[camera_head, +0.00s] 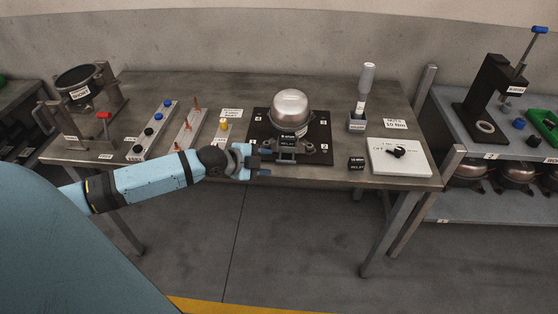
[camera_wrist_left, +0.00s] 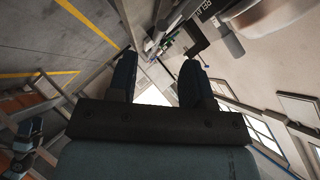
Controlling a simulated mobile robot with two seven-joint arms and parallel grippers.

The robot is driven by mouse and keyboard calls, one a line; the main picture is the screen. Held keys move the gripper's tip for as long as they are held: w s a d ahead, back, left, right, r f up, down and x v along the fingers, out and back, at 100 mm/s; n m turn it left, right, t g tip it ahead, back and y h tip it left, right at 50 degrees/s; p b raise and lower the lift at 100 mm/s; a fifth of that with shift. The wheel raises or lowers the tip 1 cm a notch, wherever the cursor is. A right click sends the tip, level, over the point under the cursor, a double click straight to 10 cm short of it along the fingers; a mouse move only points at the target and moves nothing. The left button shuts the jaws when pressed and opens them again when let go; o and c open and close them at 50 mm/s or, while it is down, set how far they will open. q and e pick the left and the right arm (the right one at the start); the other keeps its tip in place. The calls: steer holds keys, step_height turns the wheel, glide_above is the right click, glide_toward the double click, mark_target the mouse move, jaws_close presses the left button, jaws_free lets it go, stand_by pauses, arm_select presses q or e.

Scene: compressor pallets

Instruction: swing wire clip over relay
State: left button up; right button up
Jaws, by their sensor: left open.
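The compressor (camera_head: 290,105), a shiny dome, sits on a dark plate (camera_head: 321,148) with numbered corners. The relay (camera_head: 288,142) is a dark block with a RELAY label on the compressor's front side; the label also shows at the top of the left wrist view (camera_wrist_left: 207,9). The wire clip is too small to make out. My left gripper (camera_head: 264,161) is open and empty, just left of and in front of the relay, near the plate's front left corner. Its two fingers stand apart in the left wrist view (camera_wrist_left: 158,68). My right gripper is not in view.
To the right are a bottle-like tool (camera_head: 366,85) and a white board (camera_head: 400,163). A shelf (camera_head: 500,145) stands far right.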

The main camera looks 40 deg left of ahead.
mark_target(280, 161)
arm_select(q)
steer(key=x, duration=0.6)
jaws_close()
steer(key=shift+w+a+r+p, duration=0.15)
steer(key=shift+r+p, duration=0.25)
steer(key=shift+r, duration=0.35)
steer(key=shift+w+r, duration=0.1)
steer(key=shift+w+a+r, duration=0.25)
steer(key=shift+w+r, duration=0.1)
steer(key=shift+r, duration=0.15)
stand_by(0.3)
